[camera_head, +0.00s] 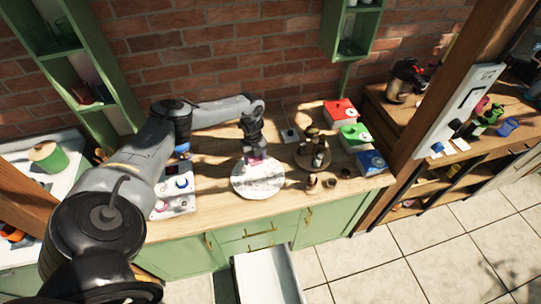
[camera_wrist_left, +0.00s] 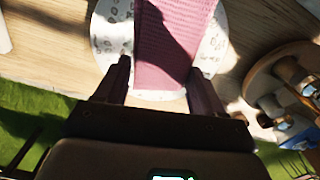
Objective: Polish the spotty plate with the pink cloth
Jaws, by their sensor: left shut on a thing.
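The spotty plate (camera_head: 258,184) is a round white plate with grey spots, lying on the wooden counter. It also shows in the left wrist view (camera_wrist_left: 108,38). The pink cloth (camera_wrist_left: 175,40) lies across the plate's middle in the left wrist view and covers part of it. My left gripper (camera_head: 256,157) reaches down over the far part of the plate, with a little pink showing at its tips. In the left wrist view, the cloth is between the fingers of my left gripper (camera_wrist_left: 158,68), which are shut on it. My right gripper is out of view.
A round wooden tray (camera_head: 303,160) with several small jars stands right of the plate. Red (camera_head: 339,111), green (camera_head: 354,136) and blue (camera_head: 371,162) boxes line the counter's right end. A white panel (camera_head: 180,205) with small coloured items lies left of the plate.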

